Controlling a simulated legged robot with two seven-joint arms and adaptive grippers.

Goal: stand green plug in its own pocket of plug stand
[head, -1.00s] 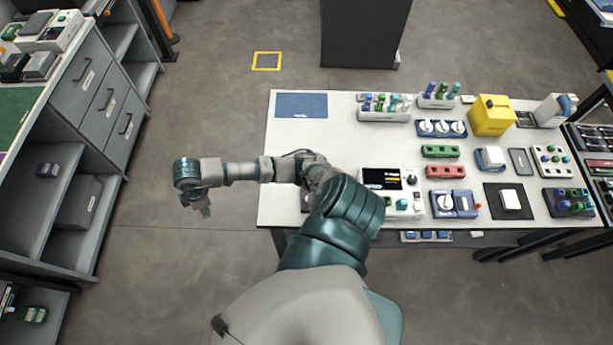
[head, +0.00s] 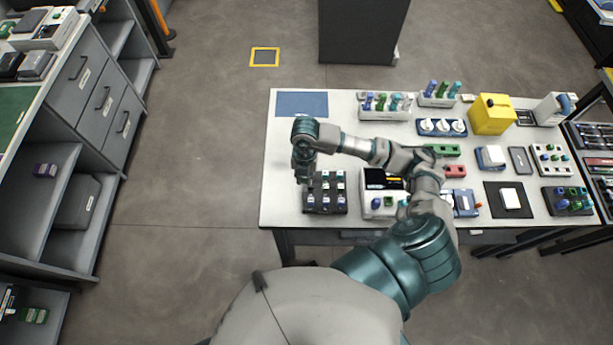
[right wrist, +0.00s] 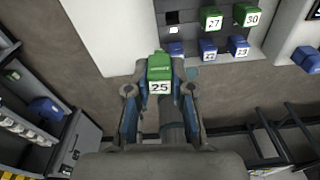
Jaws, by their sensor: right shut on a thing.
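The green plug (right wrist: 159,75), labelled 25, is held between the fingers of my right gripper (right wrist: 158,100) in the right wrist view. In the head view my right gripper (head: 302,177) is over the left part of the table, at the upper left corner of the dark plug stand (head: 326,192). The plug is too small to make out there. The stand (right wrist: 189,31) also shows at the top of the right wrist view, with green plugs 27 (right wrist: 211,19) and 30 (right wrist: 246,15), blue plugs (right wrist: 208,48) and dark empty pockets at its left. The held plug is apart from it. My left gripper is out of view.
Right of the stand is a device with a black screen (head: 383,180), partly behind my arm. A blue mat (head: 301,104) lies at the table's back left. Racks, a yellow box (head: 491,115) and other parts fill the right side. Bare tabletop (head: 280,160) lies left of the stand.

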